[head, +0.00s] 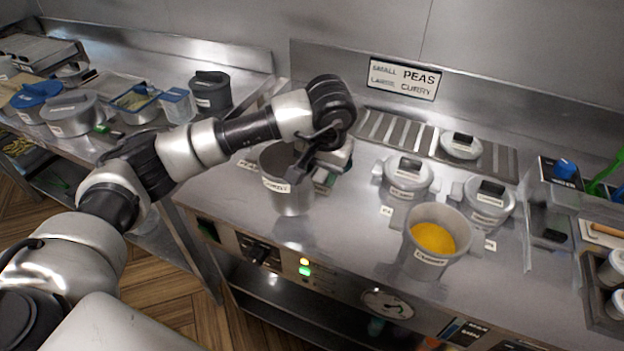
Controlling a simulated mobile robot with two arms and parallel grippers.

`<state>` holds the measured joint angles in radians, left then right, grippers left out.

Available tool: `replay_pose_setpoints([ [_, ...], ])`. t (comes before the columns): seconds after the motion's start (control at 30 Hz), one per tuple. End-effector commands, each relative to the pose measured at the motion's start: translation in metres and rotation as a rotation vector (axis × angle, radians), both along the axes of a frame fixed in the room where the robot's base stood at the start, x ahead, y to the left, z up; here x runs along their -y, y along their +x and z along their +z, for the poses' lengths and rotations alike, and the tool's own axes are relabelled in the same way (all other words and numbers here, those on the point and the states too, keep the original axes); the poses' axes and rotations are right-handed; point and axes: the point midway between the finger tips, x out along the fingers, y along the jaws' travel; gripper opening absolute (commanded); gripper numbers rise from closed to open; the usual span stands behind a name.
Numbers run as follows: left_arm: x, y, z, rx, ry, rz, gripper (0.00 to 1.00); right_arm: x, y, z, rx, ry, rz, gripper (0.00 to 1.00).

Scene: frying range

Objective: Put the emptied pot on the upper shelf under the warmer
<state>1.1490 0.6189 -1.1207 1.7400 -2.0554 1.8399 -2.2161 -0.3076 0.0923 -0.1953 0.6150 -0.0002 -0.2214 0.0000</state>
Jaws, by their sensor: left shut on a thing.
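A grey metal pot (291,197) with a white label stands or hangs at the front left of the steel range top. Its inside looks dark; the arm partly covers its opening, and I cannot tell whether its base touches the surface. My left gripper (306,165) reaches down to the pot's right rim and is shut on the pot. My right gripper is not in view.
A pot of yellow food (433,240) stands to the right, with lidded pots (407,176) behind it. More pots and containers crowd the left counter (150,135).

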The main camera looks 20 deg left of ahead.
Motion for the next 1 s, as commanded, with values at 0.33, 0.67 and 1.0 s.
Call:
replay_pose_setpoints([
  [0.33, -0.02, -0.003, -0.027, -0.003, -0.001, -0.002, 0.0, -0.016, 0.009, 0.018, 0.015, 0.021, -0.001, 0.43],
  [0.67, -0.02, -0.002, -0.052, 0.004, -0.001, -0.002, 0.0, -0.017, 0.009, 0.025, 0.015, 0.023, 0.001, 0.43],
  [1.0, -0.02, -0.002, -0.054, 0.002, -0.001, -0.001, 0.67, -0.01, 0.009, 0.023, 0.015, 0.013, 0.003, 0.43],
])
